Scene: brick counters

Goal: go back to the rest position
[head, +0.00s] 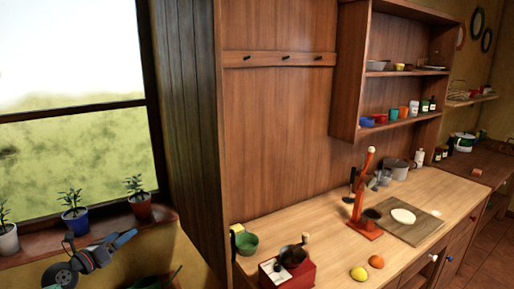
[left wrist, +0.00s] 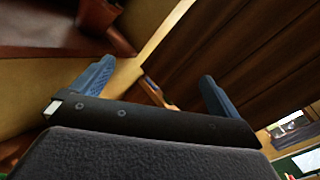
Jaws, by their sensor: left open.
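My left gripper (head: 122,242) is at the lower left of the head view, in front of the window sill and to the left of the wooden counter. In the left wrist view its two blue fingers (left wrist: 155,85) stand wide apart with nothing between them. It touches no object that I can see. My right gripper is not in the head view.
Potted plants (head: 139,204) stand on the sill (head: 95,240) just behind my left gripper. The wooden counter (head: 320,225) holds a red grinder (head: 290,268), an orange stand (head: 363,205), a cutting board (head: 405,229), a lemon (head: 358,273) and an orange (head: 376,261). Shelves hang above.

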